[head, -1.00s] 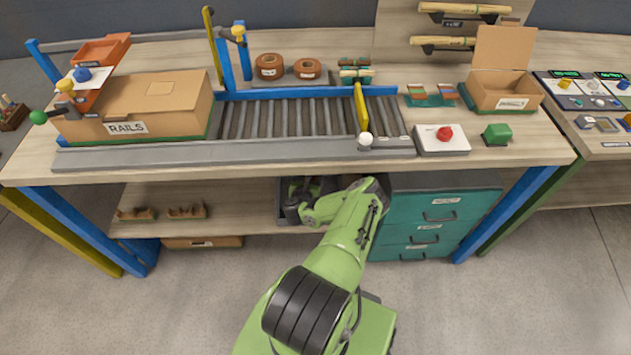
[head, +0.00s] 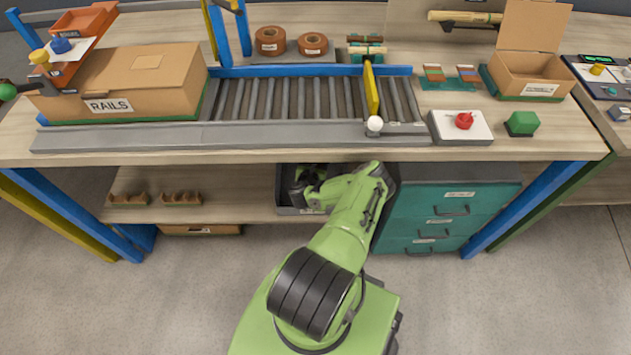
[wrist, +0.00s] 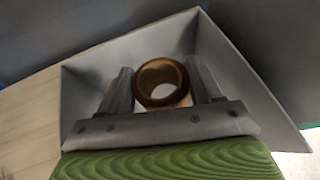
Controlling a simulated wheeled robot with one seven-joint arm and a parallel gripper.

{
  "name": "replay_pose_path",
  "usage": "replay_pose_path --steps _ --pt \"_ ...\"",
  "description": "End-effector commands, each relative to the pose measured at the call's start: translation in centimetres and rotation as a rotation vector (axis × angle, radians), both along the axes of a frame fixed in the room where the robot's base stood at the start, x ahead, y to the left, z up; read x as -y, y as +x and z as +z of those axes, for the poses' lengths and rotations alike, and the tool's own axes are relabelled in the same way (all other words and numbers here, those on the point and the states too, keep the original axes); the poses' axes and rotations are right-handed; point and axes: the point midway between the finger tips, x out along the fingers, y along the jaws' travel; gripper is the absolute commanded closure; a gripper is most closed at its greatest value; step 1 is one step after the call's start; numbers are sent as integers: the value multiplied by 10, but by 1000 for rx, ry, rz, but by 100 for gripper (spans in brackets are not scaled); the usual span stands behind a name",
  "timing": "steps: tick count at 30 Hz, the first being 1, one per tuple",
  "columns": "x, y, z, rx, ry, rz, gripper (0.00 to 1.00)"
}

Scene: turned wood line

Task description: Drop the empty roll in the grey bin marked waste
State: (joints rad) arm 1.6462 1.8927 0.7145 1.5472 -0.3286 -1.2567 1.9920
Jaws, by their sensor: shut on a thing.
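My gripper (wrist: 163,92) is shut on the empty roll (wrist: 148,76), a brown ring with an open hole, seen between the two fingers in the wrist view. The grey bin (wrist: 235,70) surrounds the roll and fingers in that view, so the roll is over or inside its mouth; its exact height is unclear. In the head view the grey bin (head: 286,210) stands on the lower shelf, left of the teal drawers, mostly hidden by my arm. The roll is hidden there, and the bin's label is too small to read.
The tabletop overhangs the bin from above. The teal drawer unit (head: 450,215) stands close on the bin's right. The lower shelf (head: 235,190) is bare to its left, with wooden holders (head: 180,199) further left. Two brown rolls (head: 271,40) sit on the tabletop.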

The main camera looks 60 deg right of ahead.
Motion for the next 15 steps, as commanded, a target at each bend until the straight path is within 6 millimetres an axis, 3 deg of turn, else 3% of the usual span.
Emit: replay_pose_path --steps 2,3,8,15 --pt "0 0 2 0 -1 0 64" --pt "0 0 2 0 -1 0 33" --pt "0 0 2 0 0 0 8" --pt "0 0 2 0 0 0 6"
